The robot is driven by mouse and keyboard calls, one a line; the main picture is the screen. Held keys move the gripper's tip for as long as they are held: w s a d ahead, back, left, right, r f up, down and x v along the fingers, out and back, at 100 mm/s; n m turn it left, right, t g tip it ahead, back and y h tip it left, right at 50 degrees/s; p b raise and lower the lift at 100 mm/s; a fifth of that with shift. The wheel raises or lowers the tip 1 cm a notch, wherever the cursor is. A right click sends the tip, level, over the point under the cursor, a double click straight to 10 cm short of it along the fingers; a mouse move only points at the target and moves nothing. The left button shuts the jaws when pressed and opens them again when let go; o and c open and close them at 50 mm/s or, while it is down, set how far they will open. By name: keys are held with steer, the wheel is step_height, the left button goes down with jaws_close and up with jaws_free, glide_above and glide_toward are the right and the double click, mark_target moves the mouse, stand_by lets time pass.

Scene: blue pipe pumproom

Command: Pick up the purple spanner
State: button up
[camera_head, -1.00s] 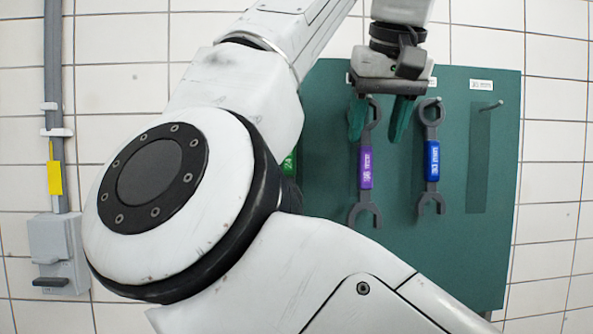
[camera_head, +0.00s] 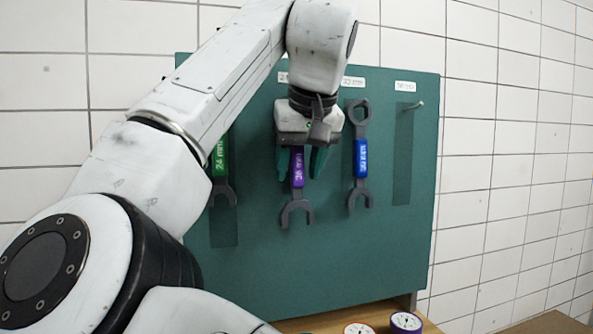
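The purple spanner (camera_head: 297,172) hangs upright on the green board, with its purple grip and dark open-ended lower jaw showing. Its upper end is hidden behind my gripper. My gripper (camera_head: 302,163) is in front of the board, pointing down in the picture. Its two green fingers show on either side of the purple grip, apart from each other, and I see no clear contact with the spanner. How far the fingers stand from the board is hard to tell.
A blue spanner (camera_head: 361,160) hangs to the right and a green spanner (camera_head: 221,160) to the left, partly behind my arm. An empty peg (camera_head: 414,106) is at the far right of the board (camera_head: 330,265). Round gauges (camera_head: 405,322) sit on a wooden surface below.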

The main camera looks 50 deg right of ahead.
jaws_close()
steer(key=shift+r, duration=0.15)
stand_by(0.4)
